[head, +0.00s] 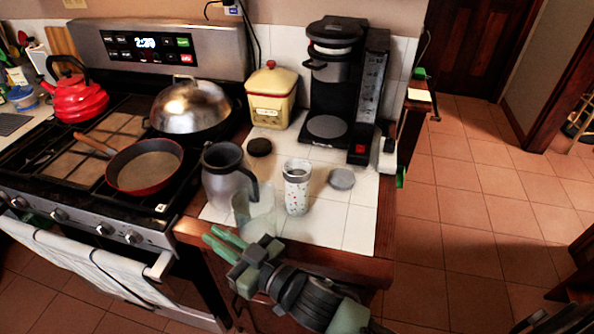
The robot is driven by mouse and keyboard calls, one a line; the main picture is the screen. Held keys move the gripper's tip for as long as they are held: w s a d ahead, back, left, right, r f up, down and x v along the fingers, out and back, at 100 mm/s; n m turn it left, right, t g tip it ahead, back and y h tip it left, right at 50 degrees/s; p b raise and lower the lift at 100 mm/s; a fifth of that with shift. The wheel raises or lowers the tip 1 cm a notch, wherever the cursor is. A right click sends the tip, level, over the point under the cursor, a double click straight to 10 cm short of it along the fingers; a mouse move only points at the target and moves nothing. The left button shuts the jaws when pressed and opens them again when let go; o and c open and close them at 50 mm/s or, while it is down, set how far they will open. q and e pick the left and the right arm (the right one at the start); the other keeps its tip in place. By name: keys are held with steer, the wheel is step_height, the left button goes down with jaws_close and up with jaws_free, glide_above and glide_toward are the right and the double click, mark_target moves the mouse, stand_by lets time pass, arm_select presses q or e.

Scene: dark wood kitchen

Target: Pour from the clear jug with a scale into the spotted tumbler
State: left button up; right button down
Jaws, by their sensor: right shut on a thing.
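The clear jug (256,212) is see-through and faint, at the front of the white tiled counter, left of and nearer than the tumbler. My right gripper (222,241) reaches in from the lower right and is shut on the jug at its near left side. Its green fingers partly overlap the jug. I cannot make out the scale or any contents, nor whether the jug is clear of the counter. The spotted tumbler (297,194) stands upright, white with small coloured spots, its top facing up. The jug and tumbler look close together. My left gripper is not in view.
A steel jug with a black handle (219,182) stands just behind the clear jug. A black lid (259,147) and a grey disc (341,179) lie nearby. A coffee maker (335,95) and yellow canister (271,97) stand behind. The counter's right front is clear.

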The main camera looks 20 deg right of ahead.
step_height(320, 180, up, 6)
steer(key=p, duration=0.7)
steer(key=shift+r, duration=0.25)
